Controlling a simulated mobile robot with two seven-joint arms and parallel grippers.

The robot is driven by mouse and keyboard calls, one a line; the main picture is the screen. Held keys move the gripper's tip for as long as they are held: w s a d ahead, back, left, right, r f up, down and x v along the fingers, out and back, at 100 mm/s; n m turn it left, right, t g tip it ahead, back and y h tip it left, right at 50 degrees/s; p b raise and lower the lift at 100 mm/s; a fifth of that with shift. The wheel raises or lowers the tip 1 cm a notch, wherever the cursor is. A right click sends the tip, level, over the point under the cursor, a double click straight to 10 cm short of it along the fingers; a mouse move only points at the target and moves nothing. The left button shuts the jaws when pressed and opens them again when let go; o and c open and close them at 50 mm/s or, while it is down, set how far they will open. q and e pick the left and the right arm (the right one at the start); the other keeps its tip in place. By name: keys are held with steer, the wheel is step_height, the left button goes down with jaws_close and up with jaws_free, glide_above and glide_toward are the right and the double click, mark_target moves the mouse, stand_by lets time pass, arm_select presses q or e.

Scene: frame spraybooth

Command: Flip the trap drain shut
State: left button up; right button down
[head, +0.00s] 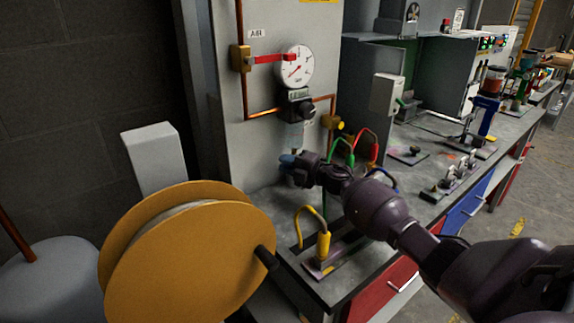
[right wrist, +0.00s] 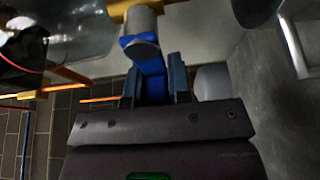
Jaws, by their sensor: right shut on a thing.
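The trap drain shows in the right wrist view as a small valve with a round grey end and a bright blue lever (right wrist: 152,75). My right gripper (right wrist: 153,85) has its two dark fingers on either side of this lever and is shut on it. In the head view my right gripper (head: 290,162) is at the panel, below the black regulator (head: 297,105) and its clear bowl (head: 295,137). The gripper hides most of the drain there, so I cannot tell the lever's angle from the head view. My left gripper is not in view.
A round gauge (head: 295,66) and a red-handled valve (head: 268,58) are on the panel above. Green, red and yellow hoses (head: 324,243) rise from the bench close to my right arm. A large orange reel (head: 190,255) stands in front at the left.

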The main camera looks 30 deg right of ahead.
stand_by(0.3)
steer(key=c, duration=1.3)
jaws_free()
